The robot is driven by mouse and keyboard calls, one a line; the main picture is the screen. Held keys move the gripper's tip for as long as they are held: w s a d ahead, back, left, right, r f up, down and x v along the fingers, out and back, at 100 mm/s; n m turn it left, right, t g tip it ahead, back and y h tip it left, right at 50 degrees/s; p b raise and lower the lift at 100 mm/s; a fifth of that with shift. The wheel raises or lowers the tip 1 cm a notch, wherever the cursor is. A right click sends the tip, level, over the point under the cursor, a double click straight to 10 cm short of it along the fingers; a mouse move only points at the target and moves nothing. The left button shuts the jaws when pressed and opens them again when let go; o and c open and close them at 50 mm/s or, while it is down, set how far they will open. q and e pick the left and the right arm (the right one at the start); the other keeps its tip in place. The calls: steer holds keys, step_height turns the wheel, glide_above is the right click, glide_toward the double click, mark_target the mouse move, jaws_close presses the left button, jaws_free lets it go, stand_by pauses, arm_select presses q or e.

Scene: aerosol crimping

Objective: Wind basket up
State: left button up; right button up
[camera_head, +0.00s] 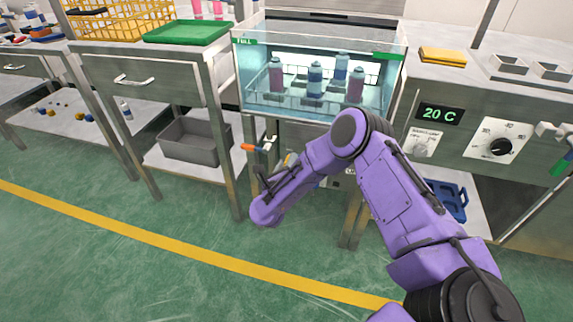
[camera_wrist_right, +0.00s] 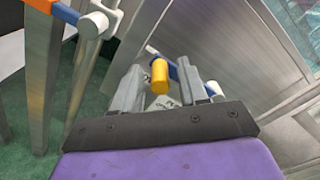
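A wire basket (camera_head: 270,99) holding several pink and blue aerosol cans (camera_head: 314,78) sits low inside the lit glass tank (camera_head: 240,85). Below the tank, a crank with a blue arm and a yellow knob shows in the right wrist view (camera_wrist_right: 160,76). My right gripper (camera_head: 270,182) is in front of the cabinet under the tank. In the right wrist view its two fingers (camera_wrist_right: 162,88) are apart, one on each side of the yellow knob, with gaps visible. Whether the knob is fully between the fingertips is hard to tell. My left gripper is not in view.
A valve with an orange handle (camera_head: 250,147) is left of the crank, close to my right gripper. A control panel reading 20 C (camera_head: 439,114) is at the right. A grey bin (camera_head: 195,140) stands on the left shelf. The green floor in front is clear.

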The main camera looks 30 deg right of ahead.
jaws_close()
steer(key=shift+r+m, duration=0.25)
steer(key=shift+m, duration=0.05)
